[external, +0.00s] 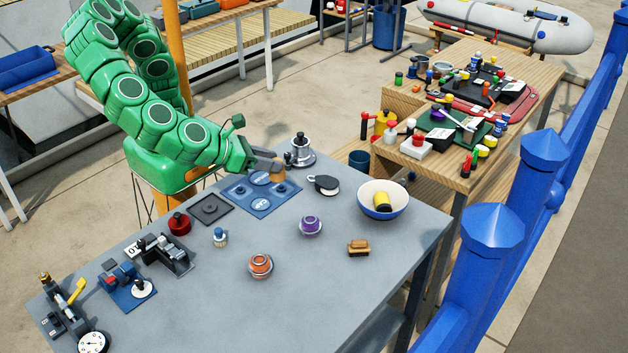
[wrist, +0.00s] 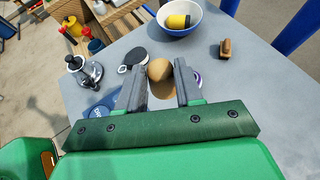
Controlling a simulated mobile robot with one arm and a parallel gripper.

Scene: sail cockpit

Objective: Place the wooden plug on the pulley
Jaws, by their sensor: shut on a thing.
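My gripper (external: 264,166) is shut on a tan, round-topped wooden plug (external: 277,174), held above the back part of the grey table. In the wrist view the plug (wrist: 160,69) sits between the two grey fingers of my gripper (wrist: 159,82). A black and white disc-shaped piece (external: 324,184) lies to the right of the plug, apart from it; a purple round grooved piece (external: 310,225) and an orange one (external: 260,265) stand nearer the front. I cannot tell for sure which is the pulley. In the wrist view the purple piece (wrist: 198,78) is partly hidden by the right finger.
A blue plate (external: 248,203) lies just below my gripper. A metal winch-like fitting (external: 301,152) stands close behind it. A white and blue bowl (external: 365,211) holds a yellow and black thing (external: 382,202). A wooden brush-like piece (external: 358,249) lies at the right. The front right tabletop is clear.

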